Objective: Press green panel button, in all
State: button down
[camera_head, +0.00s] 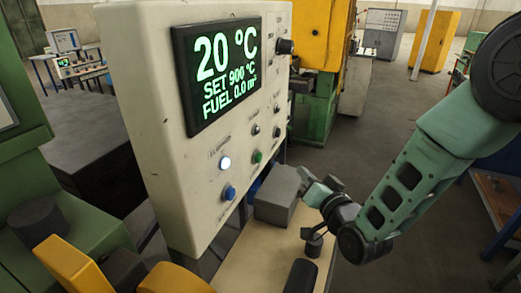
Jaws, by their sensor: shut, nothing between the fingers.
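The green button (257,157) is on the front of the cream control panel (150,90), low and toward its right edge. A lit white lamp (225,163) and a blue button (229,192) are to its left. My gripper (306,178) is at the end of the green arm, to the right of the panel and lower in the picture than the green button. It is apart from the button, shut and empty. Its fingertips are small and hard to make out beside a grey block.
The panel display (217,70) reads 20 °C, SET 900 °C, FUEL 0.0 m³. Below the panel, the grey block (276,196) and a small dark cylinder (313,243) stand on a wooden top (245,262).

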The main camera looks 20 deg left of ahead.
aim_at(258, 158)
jog(key=shift+w+d+r+m+t+y+p, duration=0.1)
jog(key=shift+m+t+y+p, duration=0.1)
jog(key=shift+t, duration=0.15)
jog(key=shift+d+r+m+t+y+p, duration=0.1)
jog(key=shift+m+t+y, duration=0.1)
jog(key=shift+t, duration=0.15)
jog(key=shift+a, duration=0.1)
jog(key=a, duration=0.8)
jog(key=shift+w+a+b, duration=0.35)
jog(key=shift+b, duration=0.05)
dwell(1.7)
jog(key=shift+a+b, duration=0.4)
jog(key=shift+b, duration=0.15)
